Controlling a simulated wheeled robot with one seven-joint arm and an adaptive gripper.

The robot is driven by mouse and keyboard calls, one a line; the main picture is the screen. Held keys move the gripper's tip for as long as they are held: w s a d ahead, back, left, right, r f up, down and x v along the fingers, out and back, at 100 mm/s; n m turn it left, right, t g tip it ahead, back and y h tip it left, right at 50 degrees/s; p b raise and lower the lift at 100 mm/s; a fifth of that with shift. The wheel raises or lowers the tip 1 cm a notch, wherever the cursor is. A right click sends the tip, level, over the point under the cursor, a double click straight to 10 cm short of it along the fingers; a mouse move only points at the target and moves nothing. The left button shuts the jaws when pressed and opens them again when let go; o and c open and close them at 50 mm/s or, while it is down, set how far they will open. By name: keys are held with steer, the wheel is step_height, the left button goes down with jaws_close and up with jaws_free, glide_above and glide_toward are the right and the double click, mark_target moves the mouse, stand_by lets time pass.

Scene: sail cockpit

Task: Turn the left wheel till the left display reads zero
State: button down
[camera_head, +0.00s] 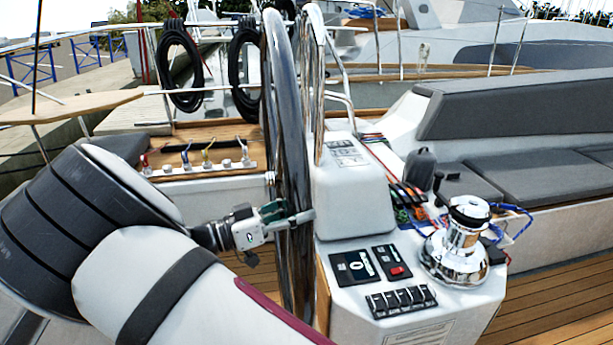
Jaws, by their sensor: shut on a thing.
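The steering wheel (281,110) is a shiny metal rim seen nearly edge-on, standing upright left of the white console. My gripper (293,221) comes in from the left and is shut on the wheel's rim, about level with the console.
A panel with a red button (397,271) and a row of black switches (401,301) sit beside the display. A chrome winch (460,240) and ropes stand to the right. Grey cushions (540,165) line the far bench. Wooden deck (550,315) is clear at lower right.

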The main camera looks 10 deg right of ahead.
mark_target(292, 253)
steer(key=shift+m, duration=0.9)
steer(key=s+f, duration=0.1)
steer(key=f, duration=0.1)
steer(key=s+f, duration=0.1)
steer(key=f, duration=0.2)
steer(key=s+f, duration=0.1)
steer(key=f, duration=0.1)
steer(key=shift+f+b, duration=0.35)
steer(key=shift+f, duration=0.05)
steer(key=shift+s, duration=0.1)
steer(key=c, duration=0.9)
jaws_free()
steer(key=v, duration=1.2)
steer(key=shift+f, duration=0.15)
